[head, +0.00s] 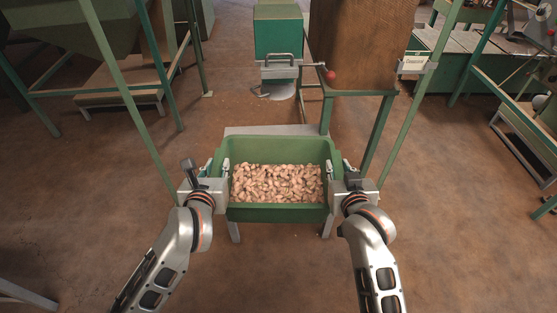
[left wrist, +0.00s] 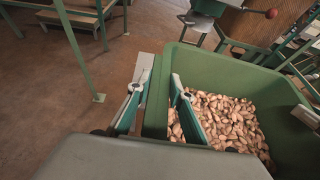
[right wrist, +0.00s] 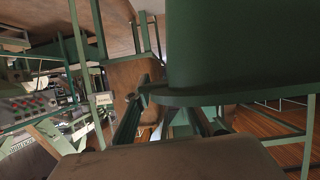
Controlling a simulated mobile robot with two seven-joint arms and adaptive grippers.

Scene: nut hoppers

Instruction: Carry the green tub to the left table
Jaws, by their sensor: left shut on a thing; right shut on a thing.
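The green tub (head: 279,213) is in the middle of the head view, filled with pale brown nuts (head: 277,183). My left gripper (head: 217,170) is shut on its left rim. In the left wrist view one finger is outside the tub wall and one inside (left wrist: 158,100). My right gripper (head: 343,170) is shut on the right rim. The tub looks level. I cannot tell whether it touches the stand below.
A small stand with a pale top (head: 275,130) is under and behind the tub, its legs showing below. A hopper frame with a brown panel (head: 360,45) and green posts stands behind. A green box (head: 278,32) with a crank is farther back.

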